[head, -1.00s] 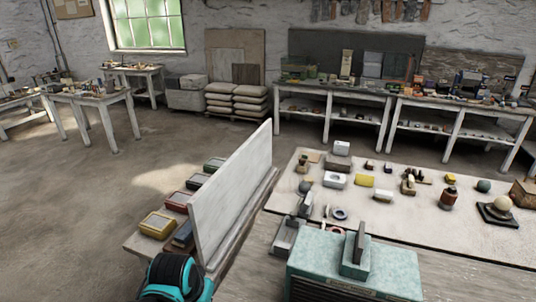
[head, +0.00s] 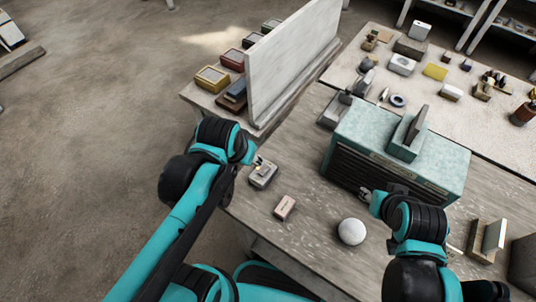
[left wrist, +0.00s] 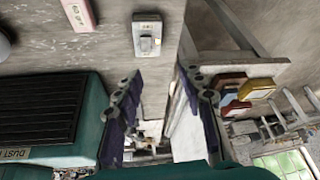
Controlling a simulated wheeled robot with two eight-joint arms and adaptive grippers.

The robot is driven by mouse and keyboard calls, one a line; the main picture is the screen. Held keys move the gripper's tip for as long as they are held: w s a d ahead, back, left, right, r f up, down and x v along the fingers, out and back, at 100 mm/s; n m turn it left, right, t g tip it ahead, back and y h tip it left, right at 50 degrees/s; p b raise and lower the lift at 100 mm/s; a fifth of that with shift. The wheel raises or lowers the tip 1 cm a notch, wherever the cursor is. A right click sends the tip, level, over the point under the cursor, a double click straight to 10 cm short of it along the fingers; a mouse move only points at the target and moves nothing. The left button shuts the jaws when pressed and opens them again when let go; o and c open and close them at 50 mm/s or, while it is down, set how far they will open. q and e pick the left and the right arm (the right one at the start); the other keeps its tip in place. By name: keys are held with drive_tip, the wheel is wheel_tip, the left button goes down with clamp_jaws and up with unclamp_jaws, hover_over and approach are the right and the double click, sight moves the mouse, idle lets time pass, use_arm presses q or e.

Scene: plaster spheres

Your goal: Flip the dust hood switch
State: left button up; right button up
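A small grey switch box (head: 263,173) with a raised switch on top sits near the table's left edge. It also shows in the left wrist view (left wrist: 147,38), just beyond my fingertips. My left gripper (head: 257,160) is at the far side of the box in the head view. In the left wrist view my left gripper (left wrist: 162,74) has its fingers spread with nothing between them. The green dust hood (head: 440,166) with dark slats stands to the right; its label is partly readable in the left wrist view. My right gripper (head: 367,193) is small before the hood; its fingers are unclear.
A pinkish block (head: 285,207) and a white sphere (head: 351,232) lie on the table (head: 310,258) in front of the hood. An upright pale panel (head: 290,65) stands behind the switch box. A small stand (head: 488,240) is at the right.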

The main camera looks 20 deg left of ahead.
sight(266, 167)
use_arm(q)
drive_tip(key=w+d+f+m+g+p, duration=0.2)
drive_tip(key=w+d+f+m+g, duration=0.1)
drive_tip(key=w+f+g, duration=0.3)
drive_tip(key=shift+t, duration=0.5)
drive_tip(key=f+b, duration=0.1)
drive_tip(key=f, duration=0.1)
drive_tip(key=w+f+b, duration=0.1)
drive_tip(key=f, duration=0.2)
drive_tip(key=f+b, duration=0.1)
drive_tip(key=f, duration=0.1)
drive_tip(key=shift+w+d+f, duration=0.15)
drive_tip(key=shift+d+f, duration=0.05)
drive_tip(key=shift+d, duration=0.05)
clamp_jaws()
